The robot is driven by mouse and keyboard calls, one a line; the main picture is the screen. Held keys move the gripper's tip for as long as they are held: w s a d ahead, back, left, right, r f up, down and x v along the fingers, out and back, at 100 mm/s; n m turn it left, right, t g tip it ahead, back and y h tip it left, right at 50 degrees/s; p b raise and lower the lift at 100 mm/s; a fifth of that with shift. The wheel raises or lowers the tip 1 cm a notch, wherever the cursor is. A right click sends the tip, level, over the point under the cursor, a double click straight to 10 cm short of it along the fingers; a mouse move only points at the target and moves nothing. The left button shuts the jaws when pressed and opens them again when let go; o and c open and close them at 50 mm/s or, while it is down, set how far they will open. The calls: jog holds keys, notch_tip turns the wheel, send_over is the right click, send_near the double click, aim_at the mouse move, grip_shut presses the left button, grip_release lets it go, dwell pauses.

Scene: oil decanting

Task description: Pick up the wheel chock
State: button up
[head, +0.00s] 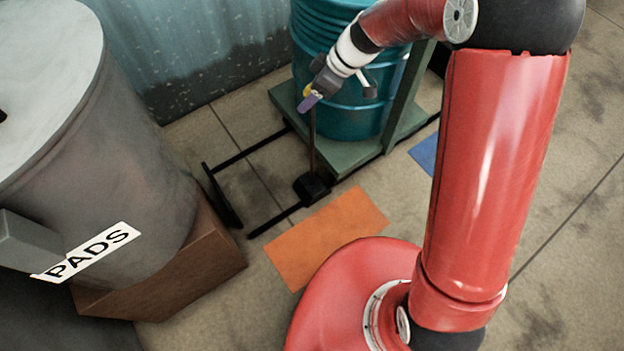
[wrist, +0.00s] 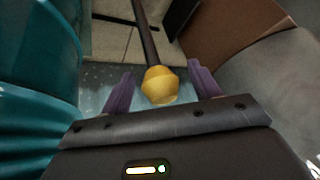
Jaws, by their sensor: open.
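The wheel chock (head: 312,188) appears to be the black block on the floor by the green platform. A thin dark rod (head: 313,145) rises upright from it. In the wrist view the rod (wrist: 147,35) ends in a faceted yellow knob (wrist: 160,86). My gripper (head: 308,101) is at the top of the rod, with its purple fingers apart. In the wrist view my gripper (wrist: 160,90) has one finger on each side of the knob, with gaps visible on both sides. The fingers partly hide the knob in the head view.
A teal drum (head: 352,110) stands on a green platform (head: 345,170) close beside my gripper. A grey drum labelled PADS (head: 110,180) stands on a brown base (head: 200,255) at left. Black rails (head: 272,222) lie on the floor. An orange mat (head: 322,235) lies flat nearby.

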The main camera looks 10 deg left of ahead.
grip_shut()
dwell(0.4)
jog(key=shift+r, duration=0.2)
